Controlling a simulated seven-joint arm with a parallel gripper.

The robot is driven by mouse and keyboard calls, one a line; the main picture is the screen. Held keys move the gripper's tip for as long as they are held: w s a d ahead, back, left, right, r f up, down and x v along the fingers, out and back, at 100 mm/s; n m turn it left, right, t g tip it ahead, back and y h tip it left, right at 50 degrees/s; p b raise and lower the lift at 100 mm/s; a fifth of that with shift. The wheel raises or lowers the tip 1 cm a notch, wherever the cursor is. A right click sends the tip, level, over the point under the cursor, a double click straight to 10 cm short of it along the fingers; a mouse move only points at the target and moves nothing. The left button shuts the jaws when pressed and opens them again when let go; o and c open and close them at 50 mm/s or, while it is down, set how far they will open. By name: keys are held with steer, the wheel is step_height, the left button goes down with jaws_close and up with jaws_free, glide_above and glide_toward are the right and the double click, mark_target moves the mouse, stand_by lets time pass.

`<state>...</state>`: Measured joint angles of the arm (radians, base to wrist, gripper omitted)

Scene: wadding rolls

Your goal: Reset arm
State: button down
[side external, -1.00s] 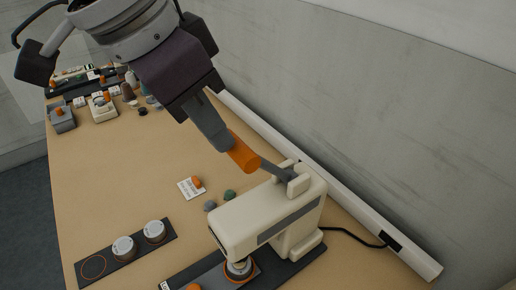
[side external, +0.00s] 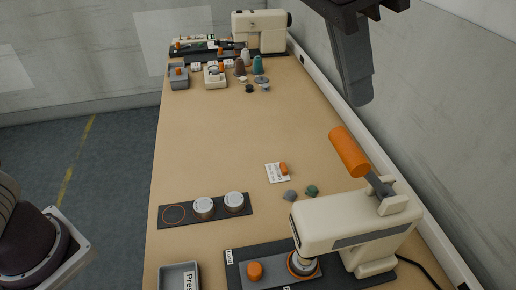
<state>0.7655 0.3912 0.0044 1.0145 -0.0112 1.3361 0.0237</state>
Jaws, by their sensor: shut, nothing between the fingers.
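My gripper (side external: 358,98) hangs at the upper right, dark grey and shut, with nothing visible in it. It is apart from the orange handle (side external: 349,152), which is below it in the picture. The handle sits on a grey lever arm on top of the cream press (side external: 345,222) and points up and to the left. Under the press head is a round metal-and-orange piece (side external: 303,265) on the dark base plate (side external: 240,270). An orange knob (side external: 255,270) stands on the plate to its left.
A dark strip (side external: 190,222) holds two pale round rolls and an empty orange ring. A grey tray (side external: 179,277) lies in front. A card (side external: 277,173) with an orange piece lies mid-table. A sewing machine (side external: 262,30) and small items stand at the far end.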

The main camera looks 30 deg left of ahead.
steer(key=s+a+n+t+y, duration=0.1)
steer(key=s+a+n, duration=0.1)
steer(key=a, duration=0.9)
steer(key=s+a+n+t, duration=0.1)
steer(key=s+a+n, duration=0.2)
steer(key=a, duration=0.8)
steer(key=s+a+f+n+y, duration=0.2)
steer(key=s+a+f+n, duration=0.2)
steer(key=s+a+f, duration=0.6)
steer(key=shift+s+f, duration=0.55)
steer(key=shift+s, duration=0.3)
steer(key=shift+a, duration=0.1)
